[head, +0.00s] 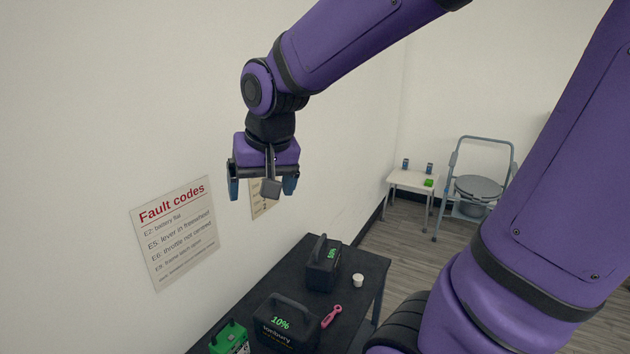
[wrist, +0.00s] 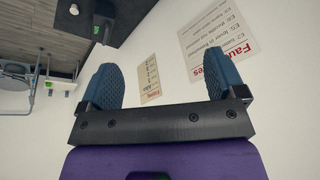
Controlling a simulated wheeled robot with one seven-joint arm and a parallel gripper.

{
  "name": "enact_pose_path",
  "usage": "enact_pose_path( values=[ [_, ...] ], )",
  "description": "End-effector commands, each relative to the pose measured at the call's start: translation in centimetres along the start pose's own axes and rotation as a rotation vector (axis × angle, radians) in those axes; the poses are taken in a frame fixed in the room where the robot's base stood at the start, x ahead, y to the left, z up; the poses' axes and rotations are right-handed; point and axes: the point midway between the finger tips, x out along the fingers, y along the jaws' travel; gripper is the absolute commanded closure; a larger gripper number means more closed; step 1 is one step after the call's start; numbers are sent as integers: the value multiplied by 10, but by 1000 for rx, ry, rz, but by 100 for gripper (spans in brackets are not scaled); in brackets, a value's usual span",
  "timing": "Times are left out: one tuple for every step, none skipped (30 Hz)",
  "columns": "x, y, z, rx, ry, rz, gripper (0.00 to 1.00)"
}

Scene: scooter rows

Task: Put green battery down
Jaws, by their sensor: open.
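A green battery (head: 229,339) stands on the dark table (head: 352,262) at the bottom of the head view, partly cut off by the frame edge. My gripper (head: 262,188) is raised high above the table, near the wall, with its blue fingers spread and nothing between them. The wrist view also shows my open, empty gripper (wrist: 165,88). The green battery stands well below and apart from my gripper.
Two black batteries, one at the front (head: 287,322) and one farther back (head: 323,263), stand on the table. A pink tool (head: 331,316) and a white cup (head: 358,280) lie beside them. A white side table (head: 411,181) and a grey commode chair (head: 478,190) stand at the back right.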

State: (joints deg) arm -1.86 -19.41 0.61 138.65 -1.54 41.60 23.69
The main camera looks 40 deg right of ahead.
Motion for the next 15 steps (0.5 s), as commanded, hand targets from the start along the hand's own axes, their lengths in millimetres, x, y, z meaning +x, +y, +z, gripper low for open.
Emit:
enact_pose_path(
  values=[
    [-14, 5, 9, -32, 20, -8, 11],
    [-21, 8, 15, -55, 28, -11, 11],
    [-30, 13, 22, -86, 38, -14, 11],
    [-37, 16, 28, -109, 47, -17, 11],
    [-43, 19, 34, -133, 55, -20, 11],
    [-50, 22, 42, -163, 65, -22, 11],
    [-55, 25, 48, -186, 73, -24, 11],
    [-60, 28, 54, -207, 80, -26, 11],
    [-65, 31, 61, -234, 90, -27, 11],
    [-69, 34, 66, -252, 95, -28, 11],
    [-72, 36, 71, -269, 100, -29, 11],
    [-75, 38, 76, -290, 108, -30, 11],
    [-77, 40, 80, -302, 111, -30, 11],
    [-79, 41, 83, -315, 114, -31, 11],
    [-81, 43, 87, -326, 118, -31, 11]
  ],
)
